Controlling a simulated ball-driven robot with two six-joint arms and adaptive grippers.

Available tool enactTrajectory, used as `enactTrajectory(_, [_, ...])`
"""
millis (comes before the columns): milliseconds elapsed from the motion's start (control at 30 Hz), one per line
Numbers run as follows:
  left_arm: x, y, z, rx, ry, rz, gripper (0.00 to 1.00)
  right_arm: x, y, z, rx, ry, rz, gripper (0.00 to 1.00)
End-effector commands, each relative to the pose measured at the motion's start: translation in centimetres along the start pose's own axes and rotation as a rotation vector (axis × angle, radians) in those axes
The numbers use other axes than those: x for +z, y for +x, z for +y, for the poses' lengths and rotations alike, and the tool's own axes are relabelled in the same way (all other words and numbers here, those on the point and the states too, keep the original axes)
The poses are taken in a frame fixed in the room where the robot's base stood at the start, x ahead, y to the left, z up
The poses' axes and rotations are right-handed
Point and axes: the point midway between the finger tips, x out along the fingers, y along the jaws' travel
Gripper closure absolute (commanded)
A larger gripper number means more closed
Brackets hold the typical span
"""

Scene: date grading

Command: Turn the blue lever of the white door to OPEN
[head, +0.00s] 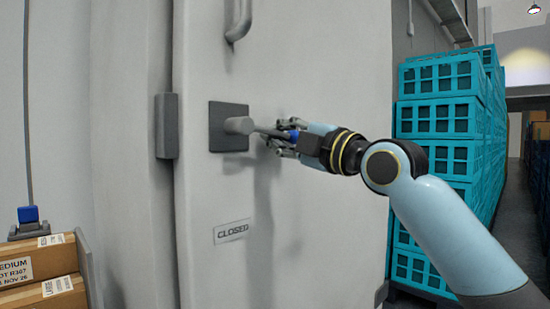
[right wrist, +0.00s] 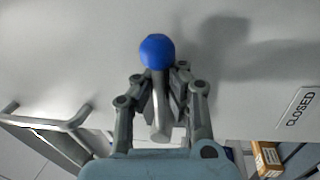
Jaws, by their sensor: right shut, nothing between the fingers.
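The white door (head: 300,70) fills the middle of the head view. Its lever has a grey hub (head: 240,125) on a dark square plate (head: 217,132), and a bar reaching right, nearly level, to a blue knob (head: 293,134). A CLOSED label (head: 231,231) sits below the plate and also shows in the right wrist view (right wrist: 301,108). My right gripper (head: 275,143) is shut at the knob end of the lever, with nothing between its fingers. In the right wrist view the blue knob (right wrist: 157,51) and bar overlap the fingers; I cannot tell whether they touch. My left gripper is out of view.
A grey pull handle (head: 238,20) is above the lever, and a grey block (head: 167,126) is left of the plate. Turquoise crates (head: 440,118) are stacked on the right, behind my right arm. Cardboard boxes (head: 40,262) stand at lower left.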

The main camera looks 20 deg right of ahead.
Motion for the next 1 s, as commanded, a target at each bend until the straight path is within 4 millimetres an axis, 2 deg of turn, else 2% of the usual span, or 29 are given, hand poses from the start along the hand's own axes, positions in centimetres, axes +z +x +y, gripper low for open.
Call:
enactTrajectory(300, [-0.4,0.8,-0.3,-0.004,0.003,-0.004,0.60,0.1,0.2,0.8,-0.004,-0.130,0.022,1.00])
enactTrajectory(867, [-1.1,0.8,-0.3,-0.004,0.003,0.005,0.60,0.0,0.3,1.3,0.000,-0.160,0.028,1.00])
enactTrajectory(1000, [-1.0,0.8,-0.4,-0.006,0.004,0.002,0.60,0.0,0.3,1.4,0.001,-0.160,0.028,0.85])
